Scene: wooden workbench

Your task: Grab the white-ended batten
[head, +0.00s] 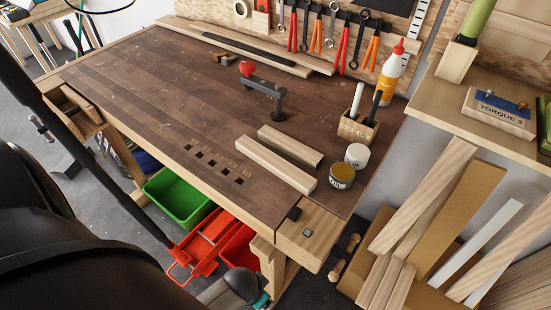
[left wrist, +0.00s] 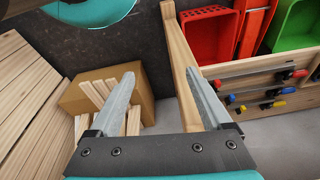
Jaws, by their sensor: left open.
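Two pale wooden battens, a front one (head: 275,166) and a shorter back one (head: 290,146), lie side by side on the workbench near its right end. No white end can be made out clearly on either. Several more battens stand in a cardboard box at the lower right, among them a whitish strip (head: 475,243). My left gripper (left wrist: 161,75) is open and empty, its two grey fingers well apart. In the left wrist view, the cardboard box (left wrist: 75,97) with several battens (left wrist: 105,95) is beyond the left finger. My right gripper is not in view.
The workbench (head: 150,90) carries a red-knobbed clamp (head: 265,92), a glue bottle (head: 390,75), a tool holder (head: 357,128) and two small tins (head: 342,176). A bench leg (left wrist: 181,70), red crate (left wrist: 208,38) and racked clamps (left wrist: 265,90) are near the left gripper.

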